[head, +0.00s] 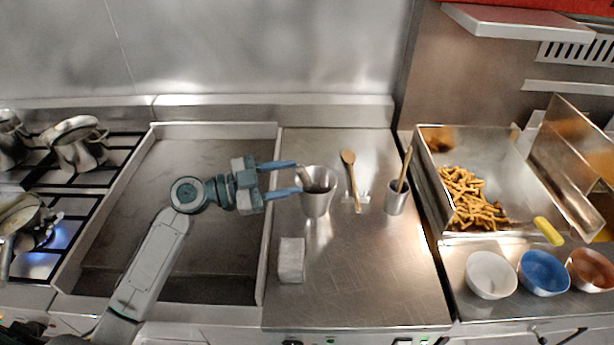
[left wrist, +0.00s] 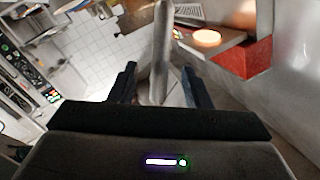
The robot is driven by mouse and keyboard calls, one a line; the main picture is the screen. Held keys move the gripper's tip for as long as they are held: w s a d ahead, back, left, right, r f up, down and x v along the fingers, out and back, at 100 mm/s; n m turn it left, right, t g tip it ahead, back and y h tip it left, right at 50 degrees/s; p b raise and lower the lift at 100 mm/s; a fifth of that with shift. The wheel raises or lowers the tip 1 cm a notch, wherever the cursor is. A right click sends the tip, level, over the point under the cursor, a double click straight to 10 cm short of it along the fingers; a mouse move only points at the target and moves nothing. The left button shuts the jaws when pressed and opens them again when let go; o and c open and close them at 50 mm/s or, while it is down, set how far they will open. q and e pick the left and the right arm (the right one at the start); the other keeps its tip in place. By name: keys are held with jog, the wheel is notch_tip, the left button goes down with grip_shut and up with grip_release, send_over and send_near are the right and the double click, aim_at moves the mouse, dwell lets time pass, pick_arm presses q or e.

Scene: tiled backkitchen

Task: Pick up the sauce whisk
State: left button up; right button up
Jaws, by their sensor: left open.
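A metal cup (head: 318,202) stands on the steel counter right of the griddle. A short handle (head: 304,175), which looks like the sauce whisk's, sticks out of the cup's left side; its lower end is hidden in the cup. My left gripper (head: 297,177) is open, its fingers pointing right on either side of this handle at the cup's rim. In the left wrist view a pale grey upright shaft (left wrist: 160,55), likely the same handle, stands between the two open dark fingers (left wrist: 158,88). I cannot tell whether either finger touches it. My right gripper is not in view.
A wooden spoon (head: 350,172) lies right of the cup, and a smaller cup (head: 396,202) holds a wooden-handled tool. A pale block (head: 291,260) sits in front. A fries bin (head: 430,205) and bowls (head: 491,275) are at right. A lit burner (head: 58,236) is at left.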

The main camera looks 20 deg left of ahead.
aim_at(303, 181)
pick_arm(q)
jog(key=p+x, duration=0.2)
jog(key=x, duration=0.1)
jog(key=shift+d+r, duration=0.15)
jog(key=shift+r, duration=0.2)
jog(key=shift+w+d+f, duration=0.15)
jog(key=shift+w+d, duration=0.05)
jog(key=shift+d, duration=0.1)
jog(key=shift+f, duration=0.1)
jog(key=shift+a, duration=0.1)
jog(key=shift+c, duration=0.4)
grip_shut()
